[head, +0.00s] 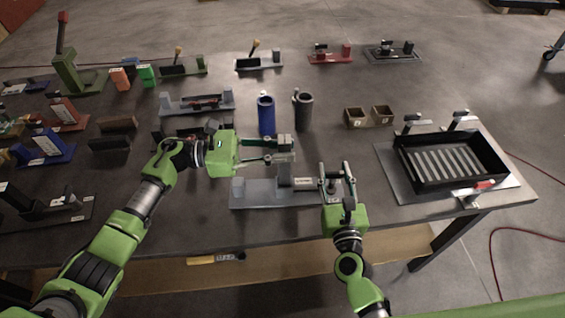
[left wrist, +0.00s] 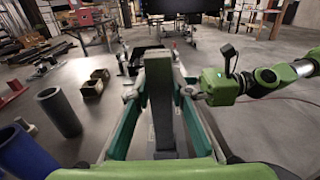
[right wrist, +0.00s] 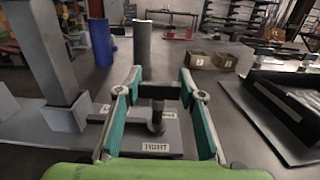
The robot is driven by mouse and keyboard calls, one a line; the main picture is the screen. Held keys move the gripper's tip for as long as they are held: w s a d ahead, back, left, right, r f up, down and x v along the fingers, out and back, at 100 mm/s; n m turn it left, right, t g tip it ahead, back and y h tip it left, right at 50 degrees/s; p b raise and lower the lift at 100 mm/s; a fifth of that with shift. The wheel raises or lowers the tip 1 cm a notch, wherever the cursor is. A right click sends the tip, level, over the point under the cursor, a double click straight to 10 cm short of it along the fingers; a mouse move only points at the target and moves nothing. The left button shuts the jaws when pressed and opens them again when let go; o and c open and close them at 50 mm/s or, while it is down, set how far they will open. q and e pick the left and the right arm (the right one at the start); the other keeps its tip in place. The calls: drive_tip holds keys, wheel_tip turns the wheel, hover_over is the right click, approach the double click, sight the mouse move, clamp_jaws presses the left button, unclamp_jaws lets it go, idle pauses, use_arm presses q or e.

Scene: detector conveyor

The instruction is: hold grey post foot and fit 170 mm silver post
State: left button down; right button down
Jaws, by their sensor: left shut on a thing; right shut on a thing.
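The grey post foot (head: 262,195) is a long flat base on the table with a square upright. My left gripper (head: 291,149) is shut on the upright's upper part; the left wrist view shows the upright (left wrist: 160,105) between the fingers. My right gripper (head: 332,182) is at the base's right end. In the right wrist view its fingers are on either side of a short dark piece with a crossbar (right wrist: 158,91), standing over a plate labelled "TIGHT" (right wrist: 157,147).
A blue tube (head: 266,116) and a grey tube (head: 303,112) stand upright behind the foot. Two brown boxes (head: 368,117) are behind and right. A black tray (head: 450,165) on a grey plate fills the table's right. Several fixtures crowd the left and back.

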use_arm(q)
drive_tip(key=shift+f, duration=2.05)
drive_tip(key=c, duration=1.8)
unclamp_jaws()
drive_tip(key=shift+f, duration=0.1)
drive_tip(key=shift+r, duration=0.2)
drive_tip(key=a, duration=1.2)
